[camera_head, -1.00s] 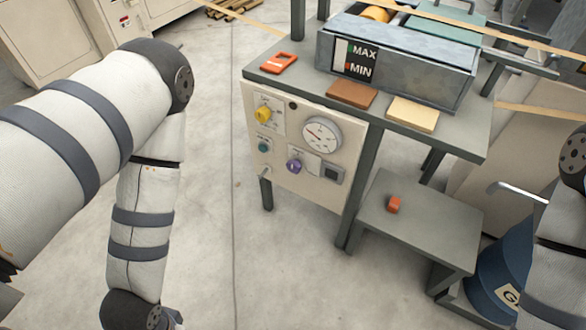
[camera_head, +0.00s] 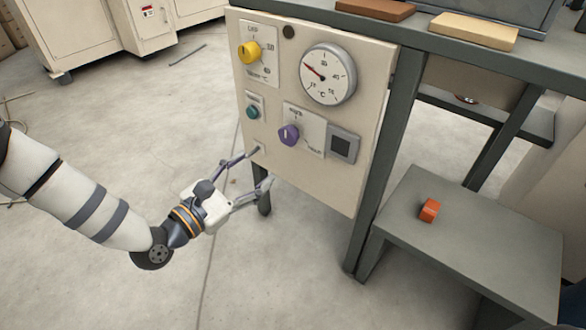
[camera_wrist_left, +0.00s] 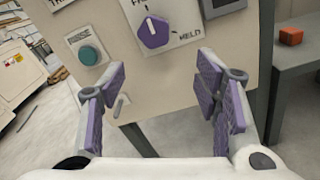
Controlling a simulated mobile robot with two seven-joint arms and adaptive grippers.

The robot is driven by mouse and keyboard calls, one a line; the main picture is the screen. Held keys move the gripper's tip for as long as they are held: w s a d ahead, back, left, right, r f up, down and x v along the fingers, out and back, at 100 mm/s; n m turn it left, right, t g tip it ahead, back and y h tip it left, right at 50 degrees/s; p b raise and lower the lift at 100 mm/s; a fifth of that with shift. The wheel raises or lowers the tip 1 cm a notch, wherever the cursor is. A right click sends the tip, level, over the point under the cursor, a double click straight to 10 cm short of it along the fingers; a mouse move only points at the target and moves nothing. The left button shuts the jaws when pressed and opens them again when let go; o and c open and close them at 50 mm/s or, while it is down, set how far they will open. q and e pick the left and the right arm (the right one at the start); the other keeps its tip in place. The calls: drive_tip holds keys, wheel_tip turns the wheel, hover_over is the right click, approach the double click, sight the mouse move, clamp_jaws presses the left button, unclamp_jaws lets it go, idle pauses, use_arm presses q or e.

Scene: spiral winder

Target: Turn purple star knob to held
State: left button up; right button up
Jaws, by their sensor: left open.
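The purple knob (camera_head: 289,135) is on the cream control panel (camera_head: 330,185), left of a small dark square window (camera_head: 343,146). In the left wrist view the knob (camera_wrist_left: 153,32) shows ahead, and its white line points up toward the upper label, away from the "HELD" label at its lower right. My left gripper (camera_head: 264,167) is open and empty, its fingers reaching toward the panel just below and left of the knob. In the left wrist view the knob lies beyond the open fingers (camera_wrist_left: 162,80), above the gap between them, apart from them. My right gripper is out of view.
A yellow knob (camera_head: 250,52), a round gauge (camera_head: 327,74) and a teal button (camera_head: 252,112) are on the same panel. A small lever sticks out by the left fingertips. A grey low table (camera_head: 470,250) with an orange block (camera_head: 429,210) stands right.

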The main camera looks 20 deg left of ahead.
sight(285, 139)
use_arm(q)
drive_tip(key=b+x, duration=0.1)
drive_tip(key=x, duration=0.6)
drive_tip(key=b+x, duration=0.1)
drive_tip(key=x, duration=0.3)
drive_tip(key=shift+w+a+r+b, duration=0.15)
drive_tip(key=shift+w+r+b, duration=0.15)
drive_tip(key=shift+r+b, duration=0.05)
drive_tip(key=shift+w+r, duration=0.15)
drive_tip(key=shift+w, duration=0.25)
drive_tip(key=c, duration=1.1)
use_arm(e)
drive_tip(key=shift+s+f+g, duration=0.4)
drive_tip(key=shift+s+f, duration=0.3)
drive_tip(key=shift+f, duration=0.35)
